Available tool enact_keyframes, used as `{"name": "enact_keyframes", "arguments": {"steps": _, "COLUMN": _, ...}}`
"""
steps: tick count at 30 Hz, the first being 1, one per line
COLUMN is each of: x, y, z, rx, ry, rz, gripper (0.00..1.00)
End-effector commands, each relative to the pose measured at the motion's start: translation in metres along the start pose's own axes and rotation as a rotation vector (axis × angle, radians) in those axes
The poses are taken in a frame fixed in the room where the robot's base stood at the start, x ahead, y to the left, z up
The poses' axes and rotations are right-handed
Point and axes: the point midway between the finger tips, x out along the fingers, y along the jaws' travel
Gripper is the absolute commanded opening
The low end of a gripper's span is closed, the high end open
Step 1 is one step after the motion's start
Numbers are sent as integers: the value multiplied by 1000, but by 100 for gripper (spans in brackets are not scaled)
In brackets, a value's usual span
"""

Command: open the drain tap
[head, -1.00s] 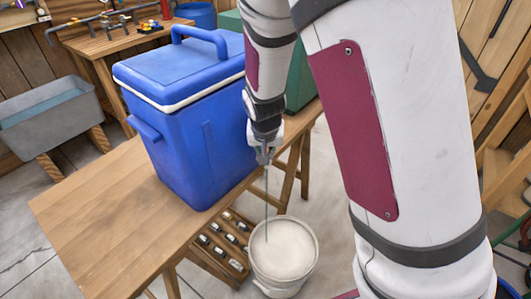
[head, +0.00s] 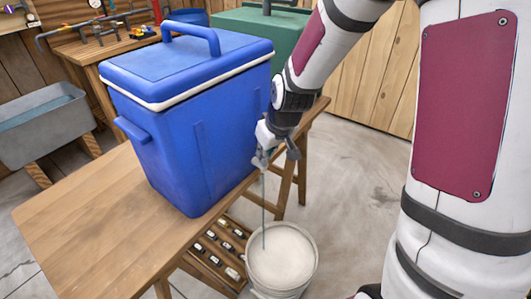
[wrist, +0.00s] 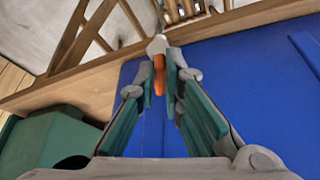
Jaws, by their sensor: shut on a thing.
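The blue cooler (head: 190,140) with its lid closed stands on a wooden table. Its drain tap is low on the right side, mostly hidden by my gripper in the head view. In the wrist view the tap has a pale body (wrist: 157,45) and an orange lever (wrist: 159,74). My gripper (head: 262,160) is at that side of the cooler. In the wrist view my gripper (wrist: 162,85) has its fingers closed around the orange lever. A thin stream (head: 264,205) runs straight down from the tap into the white bucket (head: 283,288) below, which holds pale liquid.
The wooden table (head: 85,205) is bare left of the cooler. A rack of small items (head: 215,250) sits beneath it. A green box (head: 240,28) stands behind, and a grey trough (head: 45,130) stands at the left. The floor (head: 360,170) right of the bucket is clear.

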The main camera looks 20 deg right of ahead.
Motion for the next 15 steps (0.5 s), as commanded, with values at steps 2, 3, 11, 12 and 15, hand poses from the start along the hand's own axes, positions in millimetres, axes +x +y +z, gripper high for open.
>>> {"name": "enact_keyframes", "arguments": {"steps": 2, "x": -2, "y": 2, "z": 1, "rx": -35, "ry": -3, "rz": -18, "gripper": 0}}
{"name": "enact_keyframes", "arguments": {"steps": 3, "x": -2, "y": 3, "z": 2, "rx": -56, "ry": -3, "rz": -27, "gripper": 0}}
{"name": "enact_keyframes", "arguments": {"steps": 11, "x": -3, "y": 4, "z": 1, "rx": -190, "ry": -3, "rz": -83, "gripper": 0}}
{"name": "enact_keyframes", "arguments": {"steps": 12, "x": -2, "y": 5, "z": 1, "rx": -208, "ry": -3, "rz": -91, "gripper": 0}}
{"name": "enact_keyframes", "arguments": {"steps": 15, "x": -2, "y": 6, "z": 1, "rx": -254, "ry": -3, "rz": -108, "gripper": 0}}
